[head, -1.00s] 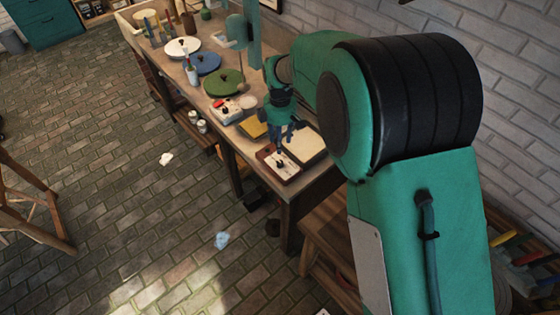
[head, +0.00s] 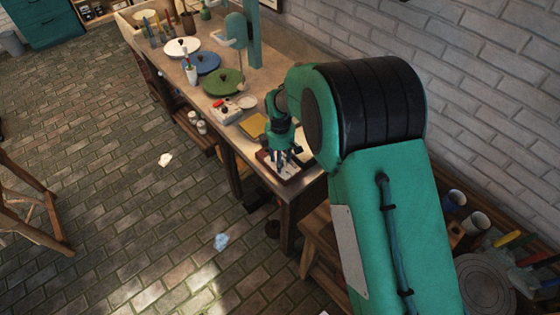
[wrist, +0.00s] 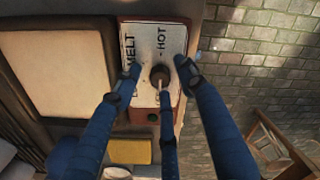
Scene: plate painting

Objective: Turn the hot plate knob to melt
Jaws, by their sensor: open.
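The hot plate's white control panel (wrist: 153,40) shows in the wrist view with "MELT" on its left and "HOT" on its right, in a reddish case. Its dark round knob (wrist: 160,74) sits in the middle with a pale pointer mark towards the bottom of the picture. My gripper (wrist: 161,80) is open, its blue fingers around the knob; I cannot tell whether they touch it. The pale heating surface (wrist: 58,72) lies left of the panel. In the head view my gripper (head: 284,160) is over the panel (head: 293,173) and hides the knob.
A yellow block (head: 253,125), a red-and-white device (head: 224,112) and green (head: 222,83), blue (head: 203,63) and white (head: 182,47) round plates stand further along the bench. The bench's front edge is close to the panel. A brick wall (head: 450,70) runs behind.

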